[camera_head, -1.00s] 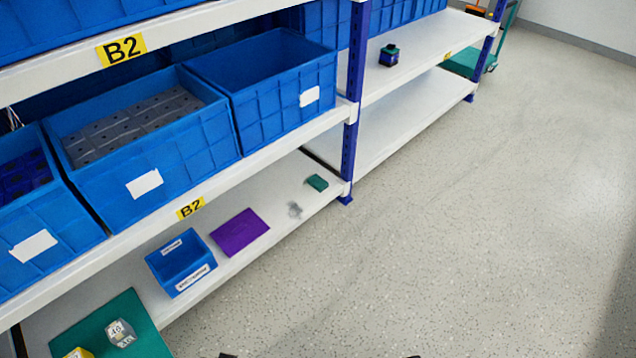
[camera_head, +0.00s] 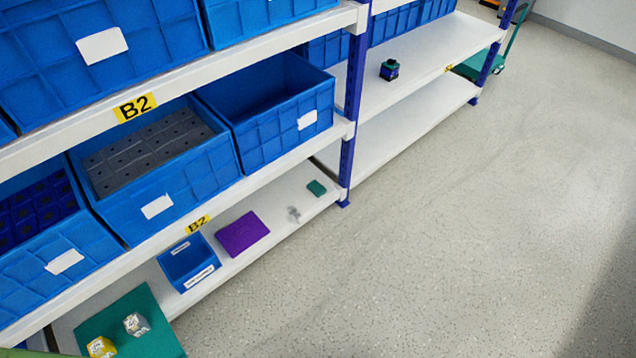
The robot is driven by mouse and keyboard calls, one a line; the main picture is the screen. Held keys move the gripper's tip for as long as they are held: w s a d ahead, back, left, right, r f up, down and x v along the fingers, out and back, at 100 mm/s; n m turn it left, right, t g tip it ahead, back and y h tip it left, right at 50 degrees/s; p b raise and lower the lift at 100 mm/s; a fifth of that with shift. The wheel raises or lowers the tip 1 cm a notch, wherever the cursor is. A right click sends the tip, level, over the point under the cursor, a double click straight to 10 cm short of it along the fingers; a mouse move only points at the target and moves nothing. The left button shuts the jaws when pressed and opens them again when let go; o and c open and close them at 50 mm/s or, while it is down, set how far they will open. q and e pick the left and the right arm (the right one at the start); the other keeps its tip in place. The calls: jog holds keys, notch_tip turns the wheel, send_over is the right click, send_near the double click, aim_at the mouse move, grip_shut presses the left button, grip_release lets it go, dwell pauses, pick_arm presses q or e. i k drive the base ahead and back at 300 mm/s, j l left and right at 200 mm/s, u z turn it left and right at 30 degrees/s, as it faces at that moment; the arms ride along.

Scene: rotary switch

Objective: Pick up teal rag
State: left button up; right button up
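A small teal rag (camera_head: 317,188) lies flat near the right end of the low white shelf (camera_head: 270,245), close to the blue upright post. A small grey item (camera_head: 294,214) lies to its left, apart from it. Neither of my grippers shows in the head view, so their state and distance from the rag cannot be seen.
A purple mat (camera_head: 242,235), a small blue bin (camera_head: 188,262) and a larger teal mat (camera_head: 120,325) with yellow and grey pieces share the low shelf. Large blue crates (camera_head: 270,100) stand above. The speckled floor (camera_head: 430,250) at right is clear.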

aim_at(317, 188)
jog(key=i+l+u, duration=0.1)
jog(key=l, duration=0.25)
jog(key=i+l+u, duration=0.1)
jog(key=i+l, duration=0.15)
jog(key=i+l+u, duration=0.1)
jog(key=l, duration=0.35)
jog(key=i+l, duration=0.2)
jog(key=l, duration=0.2)
jog(key=i+l+u, duration=0.15)
jog(key=l, duration=0.2)
jog(key=i+l+u, duration=0.1)
jog(key=l, duration=0.3)
